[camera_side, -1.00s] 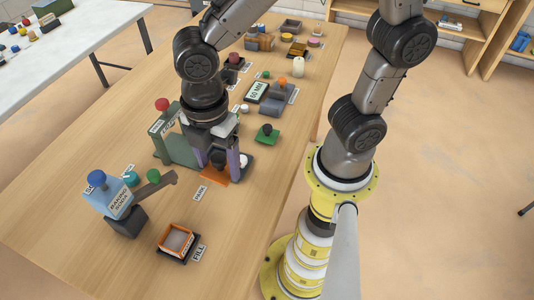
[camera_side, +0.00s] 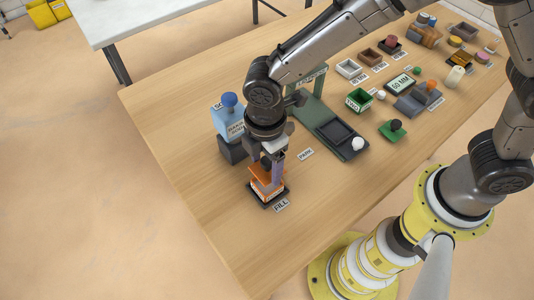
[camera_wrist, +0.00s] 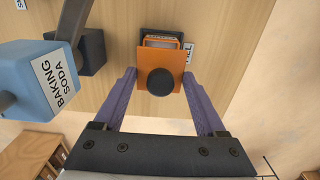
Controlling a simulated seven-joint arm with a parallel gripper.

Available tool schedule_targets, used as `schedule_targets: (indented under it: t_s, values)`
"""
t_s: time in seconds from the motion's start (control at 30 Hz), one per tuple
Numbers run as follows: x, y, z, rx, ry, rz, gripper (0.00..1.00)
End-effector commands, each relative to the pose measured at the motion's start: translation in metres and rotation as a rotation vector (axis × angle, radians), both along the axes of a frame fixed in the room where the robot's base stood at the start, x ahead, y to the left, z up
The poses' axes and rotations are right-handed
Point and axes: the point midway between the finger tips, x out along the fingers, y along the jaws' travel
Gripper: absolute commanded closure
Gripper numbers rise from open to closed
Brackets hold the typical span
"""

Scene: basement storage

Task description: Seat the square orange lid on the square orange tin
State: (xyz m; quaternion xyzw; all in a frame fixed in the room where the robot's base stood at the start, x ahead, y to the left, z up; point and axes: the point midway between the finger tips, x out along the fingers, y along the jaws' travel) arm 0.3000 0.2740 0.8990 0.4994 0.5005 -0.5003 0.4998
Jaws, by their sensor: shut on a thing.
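The square orange lid (camera_wrist: 148,60), with a round black knob (camera_wrist: 160,82), is between the purple fingers of my gripper (camera_wrist: 160,74), which is shut on it. The square orange tin (camera_wrist: 162,40) shows just past the lid's far edge in the wrist view; the lid hides most of it. In the side view my gripper (camera_side: 266,177) is low over the tin (camera_side: 268,191), which sits on a dark pad (camera_side: 257,200) by the FILL label. The lid looks offset from the tin in the wrist view. I cannot tell whether they touch.
A green press-like stand (camera_side: 318,115) with a dark square recess is behind to the right. The table in front of the tin is clear.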

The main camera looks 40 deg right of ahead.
Motion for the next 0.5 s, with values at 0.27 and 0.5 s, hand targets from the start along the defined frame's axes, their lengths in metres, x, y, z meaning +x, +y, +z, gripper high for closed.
schedule_targets:
  t_s: [0.27,0.5]
  values:
    - [0.000,0.000,-0.024,-0.001,0.001,0.000,0.78]
    - [0.000,0.000,-0.036,0.000,0.000,0.000,0.78]
